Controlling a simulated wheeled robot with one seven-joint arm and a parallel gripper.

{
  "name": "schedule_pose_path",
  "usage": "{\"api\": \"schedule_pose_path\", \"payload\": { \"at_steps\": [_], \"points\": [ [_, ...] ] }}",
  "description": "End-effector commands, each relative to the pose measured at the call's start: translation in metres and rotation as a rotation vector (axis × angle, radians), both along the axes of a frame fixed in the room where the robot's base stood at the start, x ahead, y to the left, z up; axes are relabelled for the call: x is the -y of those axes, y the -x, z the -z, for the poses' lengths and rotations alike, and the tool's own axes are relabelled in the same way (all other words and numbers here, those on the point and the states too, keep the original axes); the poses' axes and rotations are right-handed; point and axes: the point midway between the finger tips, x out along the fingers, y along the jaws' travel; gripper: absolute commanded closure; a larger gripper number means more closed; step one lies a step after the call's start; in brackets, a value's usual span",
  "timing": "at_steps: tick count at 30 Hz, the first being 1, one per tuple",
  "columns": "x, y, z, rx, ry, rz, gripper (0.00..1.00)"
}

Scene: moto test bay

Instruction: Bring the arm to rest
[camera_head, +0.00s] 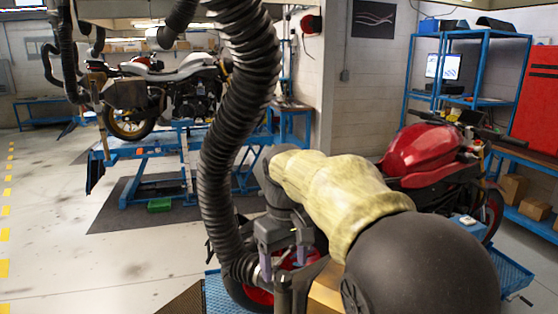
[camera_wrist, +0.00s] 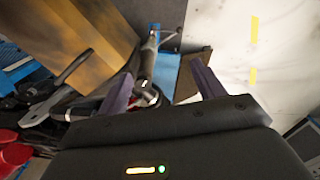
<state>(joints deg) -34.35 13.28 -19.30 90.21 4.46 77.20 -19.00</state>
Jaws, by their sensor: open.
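My gripper (camera_head: 283,264) is at the end of my arm, low in the middle of the head view, with its two purple fingers pointing down. In the wrist view my gripper (camera_wrist: 163,82) is open, with its fingers spread apart. A dark grey cylindrical part (camera_wrist: 147,66) shows between and beyond the fingers; I cannot tell how far off it is. No object is clearly held. My arm, in a pale yellow sleeve, reaches from the lower right towards the middle. It hides part of the red motorcycle behind it.
A black corrugated hose (camera_head: 222,150) hangs close left of my gripper. A red motorcycle (camera_head: 428,150) stands behind my arm on a blue lift (camera_head: 512,272). Another motorcycle (camera_head: 180,85) is on a lift at the back left. Pale floor (camera_head: 90,265) at left is clear.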

Motion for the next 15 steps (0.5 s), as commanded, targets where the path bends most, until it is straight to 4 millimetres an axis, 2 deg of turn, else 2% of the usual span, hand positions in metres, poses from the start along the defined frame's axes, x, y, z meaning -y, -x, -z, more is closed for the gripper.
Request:
{"api": "schedule_pose_path", "payload": {
  "at_steps": [10,15],
  "points": [
    [0.023,0.003,0.026,0.02,-0.011,0.079,0.32],
    [0.04,0.007,0.046,0.038,-0.019,0.138,0.32]
  ]
}}
